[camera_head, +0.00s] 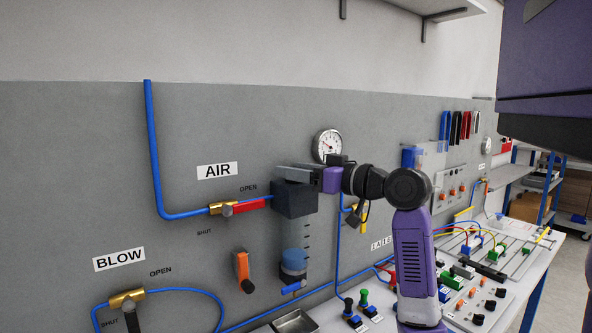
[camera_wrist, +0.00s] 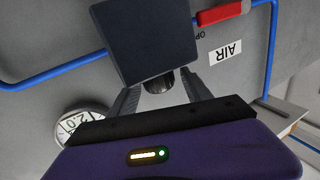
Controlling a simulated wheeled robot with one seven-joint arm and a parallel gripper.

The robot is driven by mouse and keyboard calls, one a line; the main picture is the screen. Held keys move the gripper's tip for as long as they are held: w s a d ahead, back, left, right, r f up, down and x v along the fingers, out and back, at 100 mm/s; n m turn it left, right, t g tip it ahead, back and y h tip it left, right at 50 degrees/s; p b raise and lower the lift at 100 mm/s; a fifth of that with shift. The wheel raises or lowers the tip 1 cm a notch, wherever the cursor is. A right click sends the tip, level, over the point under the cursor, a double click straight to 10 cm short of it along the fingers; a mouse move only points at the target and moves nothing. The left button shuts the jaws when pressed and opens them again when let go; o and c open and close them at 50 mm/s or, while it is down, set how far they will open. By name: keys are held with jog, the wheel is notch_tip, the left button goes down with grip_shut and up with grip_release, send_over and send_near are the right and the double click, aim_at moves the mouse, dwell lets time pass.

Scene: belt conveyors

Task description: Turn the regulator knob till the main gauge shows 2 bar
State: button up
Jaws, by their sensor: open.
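The regulator is a dark block (camera_head: 295,199) on the grey panel with a clear bowl below it; the block fills the top middle of the wrist view (camera_wrist: 148,40). A dark round knob (camera_wrist: 157,82) shows partly at the block's edge, between my fingers. My gripper (camera_head: 297,173) is at the regulator's top, jaws open on either side of the knob; whether they touch it I cannot tell. The main gauge (camera_head: 327,145) is a round white dial just behind my gripper. It also shows partly in the wrist view (camera_wrist: 80,129), its needle too small to read surely.
The AIR valve's red handle (camera_head: 250,205) lies along the blue pipe towards OPEN. The BLOW valve's dark handle (camera_head: 132,318) points down towards SHUT. An orange-handled part (camera_head: 241,266) sits left of the bowl. A bench with switches and coloured hoses stands below right.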

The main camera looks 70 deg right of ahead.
grip_shut()
jog(key=shift+n+y+b, duration=0.55)
jog(key=shift+n+y, duration=0.25)
jog(key=shift+y, duration=0.4)
grip_release()
jog(key=shift+s, duration=0.1)
jog(key=s+b, duration=0.1)
jog(key=s, duration=0.6)
jog(key=shift+s+a, duration=0.2)
jog(key=shift+s, duration=0.15)
